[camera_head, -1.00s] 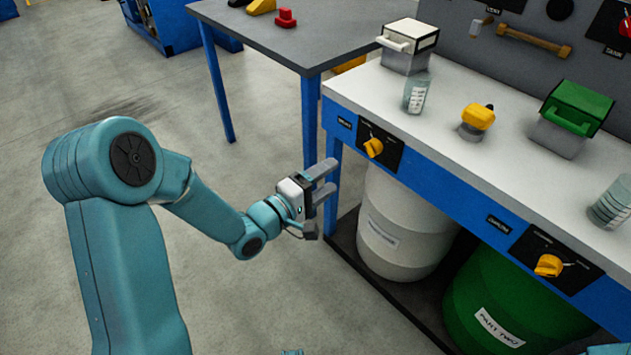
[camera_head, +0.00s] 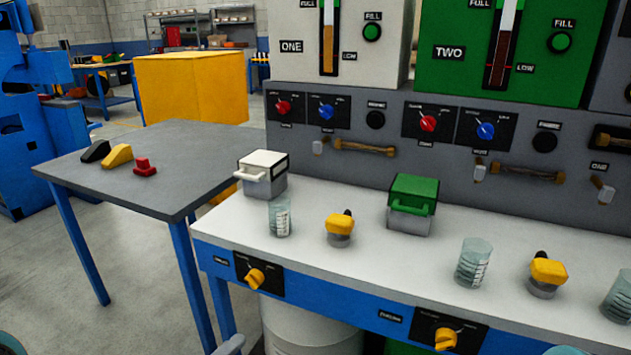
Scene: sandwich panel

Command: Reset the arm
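Of my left gripper (camera_head: 232,345), only what looks like a grey fingertip shows at the bottom edge, in front of the workbench's left leg. The rest of it is cut off, so I cannot tell whether it is open or shut. A teal part of my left arm (camera_head: 10,343) shows in the bottom left corner. A small teal piece, probably of my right arm (camera_head: 567,350), shows at the bottom right. My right gripper is out of view.
The white-topped workbench (camera_head: 320,215) carries a white-lidded box (camera_head: 263,174), a green-lidded box (camera_head: 412,205), beakers (camera_head: 279,217) and yellow-topped items (camera_head: 340,229). Yellow knobs (camera_head: 254,279) stick out from its front. A grey table (camera_head: 150,180) stands left. Open floor (camera_head: 70,290) lies beneath it.

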